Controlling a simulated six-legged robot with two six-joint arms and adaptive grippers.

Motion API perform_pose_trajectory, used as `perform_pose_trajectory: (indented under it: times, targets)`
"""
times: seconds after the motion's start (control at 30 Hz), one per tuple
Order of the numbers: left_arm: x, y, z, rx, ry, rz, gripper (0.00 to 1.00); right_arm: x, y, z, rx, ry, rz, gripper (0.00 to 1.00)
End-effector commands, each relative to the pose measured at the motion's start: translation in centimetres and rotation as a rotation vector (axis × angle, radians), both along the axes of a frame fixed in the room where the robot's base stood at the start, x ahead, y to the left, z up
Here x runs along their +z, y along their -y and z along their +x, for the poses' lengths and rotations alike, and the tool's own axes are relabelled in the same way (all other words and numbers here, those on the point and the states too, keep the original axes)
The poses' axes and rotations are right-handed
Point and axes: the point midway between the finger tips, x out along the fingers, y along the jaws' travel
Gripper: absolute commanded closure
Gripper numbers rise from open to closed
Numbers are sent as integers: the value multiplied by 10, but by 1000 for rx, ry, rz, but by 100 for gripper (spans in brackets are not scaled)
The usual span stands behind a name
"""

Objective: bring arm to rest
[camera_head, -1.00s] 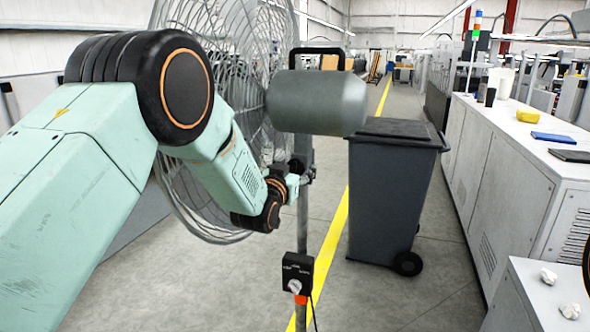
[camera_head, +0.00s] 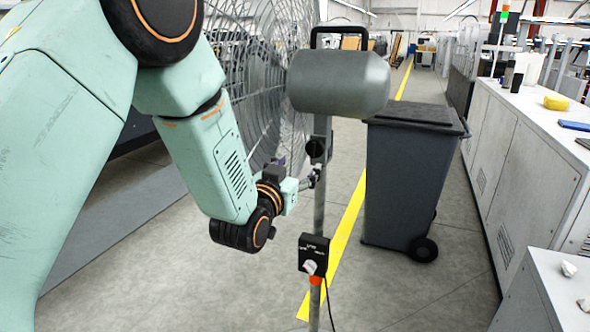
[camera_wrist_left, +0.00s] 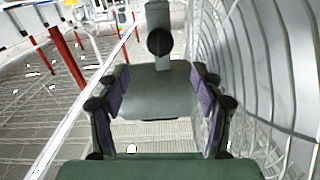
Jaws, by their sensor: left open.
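My left arm comes in from the left in the head view, bent, with its wrist low in front of the fan cage (camera_head: 245,90). The left gripper (camera_head: 314,178) is small there, beside the fan's pole (camera_head: 319,215), below the black clamp knob. In the left wrist view the gripper (camera_wrist_left: 162,97) is open, with purple pads apart. Beyond the fingers are the fan's grey motor housing (camera_wrist_left: 158,90) and black knob (camera_wrist_left: 160,42); that view looks upside down. I see nothing held. Whether a finger touches the pole is unclear. My right gripper is not in view.
A control box (camera_head: 314,255) with a knob is on the pole below my gripper. A dark wheeled bin (camera_head: 405,185) stands behind to the right. White machine cabinets (camera_head: 510,155) line the right side. The fan cage is close beside my wrist; the floor (camera_head: 200,285) in front is open.

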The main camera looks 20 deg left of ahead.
Motion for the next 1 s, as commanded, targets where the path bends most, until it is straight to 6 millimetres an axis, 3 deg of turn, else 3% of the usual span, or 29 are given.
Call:
perform_pose_trajectory:
  times: [0.57,0.67,0.77,1.0]
  targets:
    - [0,0,-7,0,0,-1,33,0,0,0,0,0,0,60]
    - [-8,-1,-7,2,-36,-9,33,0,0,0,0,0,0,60]
    - [-45,-2,-24,12,-185,-28,33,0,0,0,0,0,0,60]
    - [-191,-4,-95,37,-566,-58,33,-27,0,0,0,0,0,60]
